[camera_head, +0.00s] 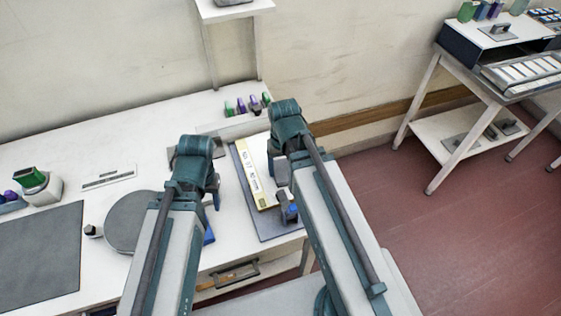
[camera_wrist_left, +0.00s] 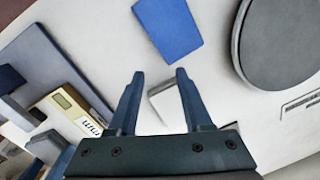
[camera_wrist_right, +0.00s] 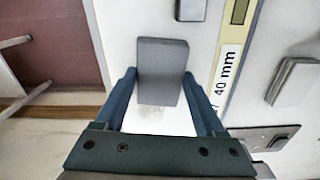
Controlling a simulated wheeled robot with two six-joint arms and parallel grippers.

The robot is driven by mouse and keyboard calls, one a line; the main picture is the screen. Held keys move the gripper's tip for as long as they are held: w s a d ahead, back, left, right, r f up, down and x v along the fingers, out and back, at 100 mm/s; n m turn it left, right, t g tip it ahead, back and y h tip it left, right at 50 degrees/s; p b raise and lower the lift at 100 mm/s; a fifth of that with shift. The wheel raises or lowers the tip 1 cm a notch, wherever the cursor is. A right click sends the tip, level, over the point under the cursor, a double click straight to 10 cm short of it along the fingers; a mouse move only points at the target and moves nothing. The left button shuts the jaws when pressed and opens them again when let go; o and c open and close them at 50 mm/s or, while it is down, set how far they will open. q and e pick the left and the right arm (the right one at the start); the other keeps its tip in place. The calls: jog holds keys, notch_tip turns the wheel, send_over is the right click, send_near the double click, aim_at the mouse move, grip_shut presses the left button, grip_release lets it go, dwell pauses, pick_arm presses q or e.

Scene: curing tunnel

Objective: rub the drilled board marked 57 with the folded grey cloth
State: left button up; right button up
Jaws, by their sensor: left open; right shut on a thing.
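My right gripper (camera_wrist_right: 160,80) is shut on a flat grey rectangular piece, which looks like the folded grey cloth (camera_wrist_right: 163,65). In the head view the right gripper (camera_head: 284,158) is beside a long cream and yellow strip (camera_head: 254,172) lying on a dark grey mat. In the right wrist view the strip (camera_wrist_right: 231,65) carries a label ending in "7 40 mm". I see no drilled holes and cannot fully read the number. My left gripper (camera_wrist_left: 159,75) is open and empty above the white bench; a small pale block (camera_wrist_left: 166,103) shows beyond its fingers.
The dark grey mat (camera_head: 285,228) lies under the strip. A blue flat piece (camera_wrist_left: 168,25) and a round grey disc (camera_head: 130,222) lie near the left gripper. Small green and purple items (camera_head: 247,105) stand at the back. A separate side table (camera_head: 485,78) stands at right.

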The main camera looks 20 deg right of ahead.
jog(key=shift+s+f, duration=0.1)
jog(key=shift+s, duration=0.45)
jog(key=shift+w+d, duration=0.1)
jog(key=shift+w+a, duration=0.2)
jog(key=shift+w, duration=3.7)
jog(key=shift+w, duration=0.1)
jog(key=shift+w, duration=1.75)
